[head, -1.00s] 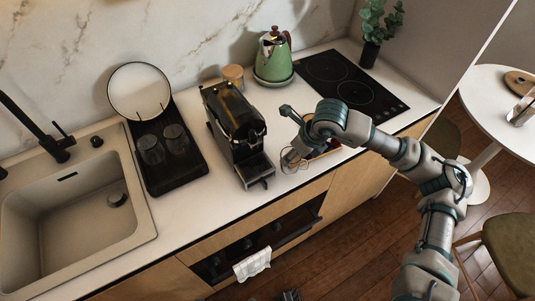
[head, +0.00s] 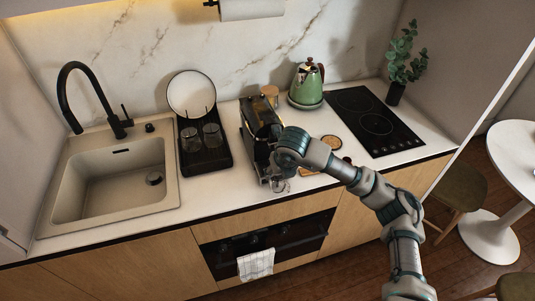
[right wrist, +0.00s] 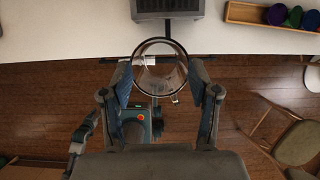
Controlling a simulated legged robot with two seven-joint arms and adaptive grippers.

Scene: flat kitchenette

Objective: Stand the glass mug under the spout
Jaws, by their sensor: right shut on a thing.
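The glass mug (right wrist: 160,68) is held between the two fingers of my right gripper (right wrist: 160,84), seen from above with its round rim up in the right wrist view. In the head view the mug (head: 280,185) shows just below my right gripper (head: 278,174), at the front of the coffee machine (head: 257,128). The machine's front edge (right wrist: 167,9) is at the top of the right wrist view, with a small gap to the mug. The spout is hidden by my right arm. My left gripper is not in view.
A wooden box of coloured capsules (right wrist: 272,14) lies right of the machine. A black rack (head: 205,155) with two glasses stands to its left. The green kettle (head: 306,84) and hob (head: 372,120) are behind right. The counter's front edge is close to the mug.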

